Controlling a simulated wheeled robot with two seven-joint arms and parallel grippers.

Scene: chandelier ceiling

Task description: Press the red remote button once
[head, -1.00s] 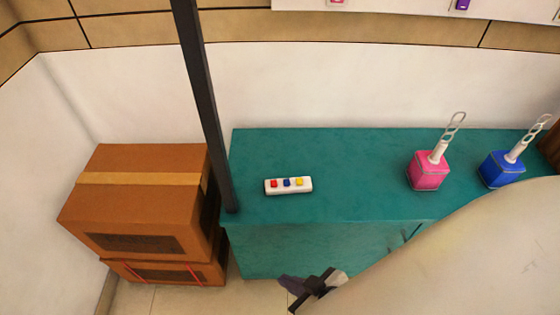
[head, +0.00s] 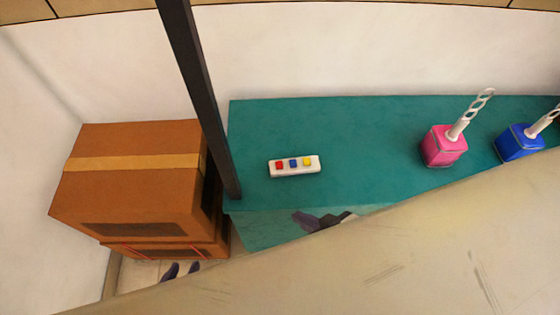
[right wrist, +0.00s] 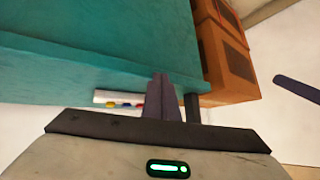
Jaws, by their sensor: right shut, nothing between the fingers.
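The white remote (head: 310,171) lies on the teal cabinet top (head: 370,140), left of the middle. Its red button (head: 279,165) is the leftmost, beside a blue and a yellow one. The remote also shows in the right wrist view (right wrist: 100,97), partly hidden behind my fingers. My right gripper (head: 300,219) is shut and empty, near the cabinet's front edge, below the remote in the head picture and apart from it. Its fingers also show together in the right wrist view (right wrist: 161,85). My left gripper (head: 182,269) shows only two separated fingertips low at the left, over the floor.
A dark upright post (head: 203,100) stands at the cabinet's left end. Stacked brown boxes (head: 130,190) are left of it. A pink bottle (head: 443,147) and a blue bottle (head: 518,143) stand to the right on the cabinet. The top around the remote is clear.

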